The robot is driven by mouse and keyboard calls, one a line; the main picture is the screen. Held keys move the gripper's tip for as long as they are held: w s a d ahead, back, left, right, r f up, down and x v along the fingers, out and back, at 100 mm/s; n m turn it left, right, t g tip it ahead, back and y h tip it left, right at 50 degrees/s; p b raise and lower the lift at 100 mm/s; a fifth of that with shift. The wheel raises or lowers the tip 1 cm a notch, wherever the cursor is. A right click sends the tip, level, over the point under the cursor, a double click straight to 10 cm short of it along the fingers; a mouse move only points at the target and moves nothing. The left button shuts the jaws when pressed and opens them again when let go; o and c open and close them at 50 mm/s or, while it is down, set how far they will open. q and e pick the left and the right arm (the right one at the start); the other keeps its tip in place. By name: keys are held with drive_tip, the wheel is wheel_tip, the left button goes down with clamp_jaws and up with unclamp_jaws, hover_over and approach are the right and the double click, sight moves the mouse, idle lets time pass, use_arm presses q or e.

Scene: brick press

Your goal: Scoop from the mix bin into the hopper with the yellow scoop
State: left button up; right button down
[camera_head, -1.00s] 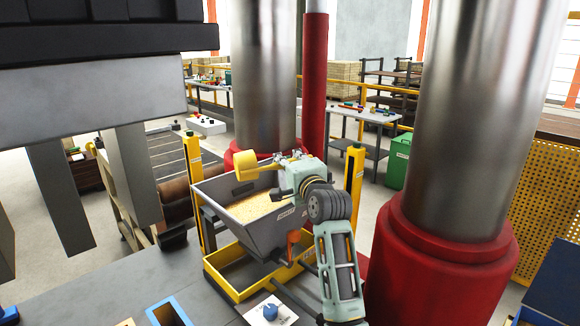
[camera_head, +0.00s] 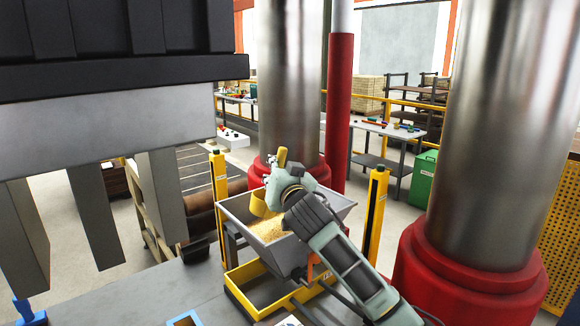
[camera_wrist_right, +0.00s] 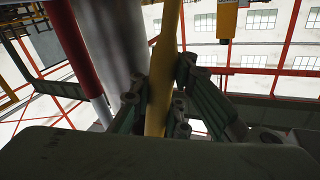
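My right gripper (camera_head: 290,180) is over the grey hopper (camera_head: 345,203) in the head view. It is shut on the handle of the yellow scoop (camera_head: 258,203). The scoop is tipped steeply, handle end up and bowl low over the left part of the hopper. Sandy mix (camera_head: 268,229) lies in the hopper below the bowl; I cannot tell whether any is falling. In the right wrist view the yellow handle (camera_wrist_right: 160,85) stands between the two fingers (camera_wrist_right: 158,105). The bowl's inside is hidden. My left gripper is not in view. I cannot make out the mix bin.
A yellow tray (camera_head: 238,297) sits under the hopper. Yellow posts (camera_head: 375,215) and (camera_head: 219,190) on another post flank it. Large steel columns with red bases (camera_head: 470,262) stand behind and right. A grey press block (camera_head: 110,125) hangs at left. A blue-edged box (camera_head: 184,320) is at the bottom edge.

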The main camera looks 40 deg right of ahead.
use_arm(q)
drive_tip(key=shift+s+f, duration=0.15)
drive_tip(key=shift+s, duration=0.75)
use_arm(e)
drive_tip(key=a+r+n, duration=0.1)
drive_tip(key=w+a+r+n, duration=0.1)
drive_tip(key=r+n, duration=0.1)
drive_tip(key=shift+a+r, duration=0.15)
drive_tip(key=shift+r, duration=0.15)
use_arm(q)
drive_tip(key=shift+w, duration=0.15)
